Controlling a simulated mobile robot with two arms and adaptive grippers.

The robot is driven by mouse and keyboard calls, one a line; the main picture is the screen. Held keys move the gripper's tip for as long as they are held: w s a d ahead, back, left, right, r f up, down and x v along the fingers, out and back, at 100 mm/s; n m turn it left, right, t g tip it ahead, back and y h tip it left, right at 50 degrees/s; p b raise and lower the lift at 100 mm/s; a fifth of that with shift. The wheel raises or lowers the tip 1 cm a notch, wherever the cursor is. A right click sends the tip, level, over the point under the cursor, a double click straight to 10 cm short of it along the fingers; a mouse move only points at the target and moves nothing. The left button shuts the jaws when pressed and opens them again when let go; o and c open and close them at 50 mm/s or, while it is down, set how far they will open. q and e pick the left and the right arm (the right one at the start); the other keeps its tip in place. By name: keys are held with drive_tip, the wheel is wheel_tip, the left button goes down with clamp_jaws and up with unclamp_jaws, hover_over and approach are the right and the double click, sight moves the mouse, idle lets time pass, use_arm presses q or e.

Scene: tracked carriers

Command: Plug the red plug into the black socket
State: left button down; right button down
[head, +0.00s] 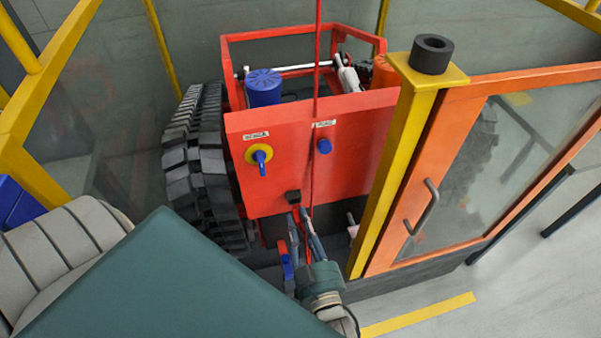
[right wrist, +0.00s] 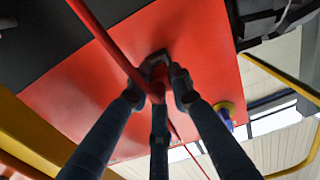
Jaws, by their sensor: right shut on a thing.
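The black socket (head: 293,196) is a small dark block low on the front of the red panel. In the right wrist view the socket (right wrist: 157,57) shows just beyond my fingertips. My right gripper (head: 302,214) is close in front of the panel at the socket. In the right wrist view the gripper (right wrist: 158,88) is shut on the red plug (right wrist: 158,76), which points at the socket. The fingers hide part of the plug, so I cannot tell whether it is inside the socket or just before it. My left gripper is not in view.
A red cable (head: 316,80) hangs down across the panel (head: 360,135). A yellow dial with a blue handle (head: 260,157) and a blue knob (head: 324,146) are on the panel. A black track (head: 197,150) stands left; a yellow post (head: 395,180) and an orange door (head: 440,190) stand right.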

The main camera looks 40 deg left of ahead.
drive_tip(key=shift+b+x, duration=0.55)
drive_tip(key=shift+x, duration=0.6)
drive_tip(key=shift+w+a+r, duration=0.15)
drive_tip(key=shift+w+a, duration=0.05)
drive_tip(key=shift+s+d, duration=0.1)
idle(0.5)
drive_tip(key=shift+d, duration=0.1)
drive_tip(key=shift+s+d+p, duration=0.5)
idle(1.4)
drive_tip(key=shift+w+a+f, duration=0.2)
drive_tip(key=shift+w+a, duration=0.2)
drive_tip(key=shift+a, duration=0.1)
idle(0.3)
